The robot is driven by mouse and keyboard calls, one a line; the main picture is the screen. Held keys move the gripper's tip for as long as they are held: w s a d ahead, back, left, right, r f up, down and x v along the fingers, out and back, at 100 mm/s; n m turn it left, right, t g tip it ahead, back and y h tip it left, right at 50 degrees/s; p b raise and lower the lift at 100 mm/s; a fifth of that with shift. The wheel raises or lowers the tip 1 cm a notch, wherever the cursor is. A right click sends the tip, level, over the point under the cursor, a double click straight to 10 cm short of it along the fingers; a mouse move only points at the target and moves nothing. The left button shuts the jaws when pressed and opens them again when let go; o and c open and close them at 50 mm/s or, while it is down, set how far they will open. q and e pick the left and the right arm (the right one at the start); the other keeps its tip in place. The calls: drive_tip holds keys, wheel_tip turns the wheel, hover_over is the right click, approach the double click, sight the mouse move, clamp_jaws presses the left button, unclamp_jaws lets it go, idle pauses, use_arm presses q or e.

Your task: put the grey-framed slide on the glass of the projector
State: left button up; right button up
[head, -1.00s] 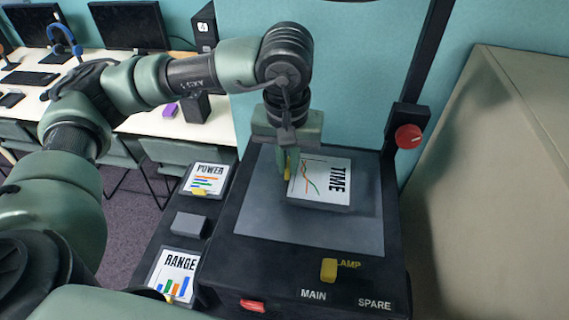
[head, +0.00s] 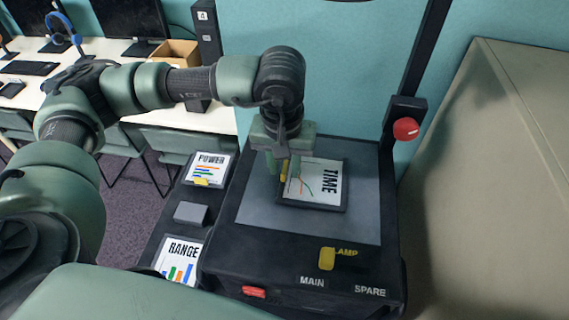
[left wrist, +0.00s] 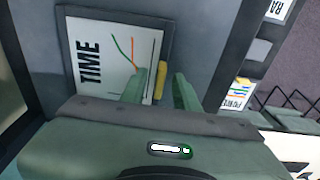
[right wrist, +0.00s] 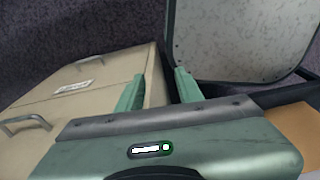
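The grey-framed slide marked TIME (head: 318,180) lies on the glass (head: 260,213) of the projector (head: 285,262), towards its back. It also shows in the left wrist view (left wrist: 105,62), with a yellow tab (left wrist: 161,80) on one edge. My left gripper (head: 283,172) is at that edge; in the left wrist view (left wrist: 166,88) its fingers stand apart around the tab, with a gap beside it. The slide's edge by the fingers is partly hidden in the head view. My right gripper (right wrist: 160,88) is open and empty, away from the projector.
Slides marked POWER (head: 208,165) and RANGE (head: 182,255) lie on a dark side shelf left of the projector, with a grey block (head: 191,213) between them. The projector's post with a red knob (head: 406,128) rises at back right. A beige cabinet (right wrist: 90,85) is near the right gripper.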

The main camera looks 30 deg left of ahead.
use_arm(q)
drive_tip(key=shift+r, duration=0.15)
drive_tip(key=r, duration=0.2)
drive_tip(key=r+b, duration=0.1)
drive_tip(key=r, duration=0.1)
drive_tip(key=r+b, duration=0.1)
drive_tip(key=r, duration=0.1)
drive_tip(key=shift+s+d+r, duration=0.2)
drive_tip(key=shift+s+r, duration=0.15)
drive_tip(key=shift+s, duration=0.05)
drive_tip(key=shift+r, duration=0.35)
drive_tip(key=shift+s+f, duration=0.1)
drive_tip(key=shift+s, duration=0.05)
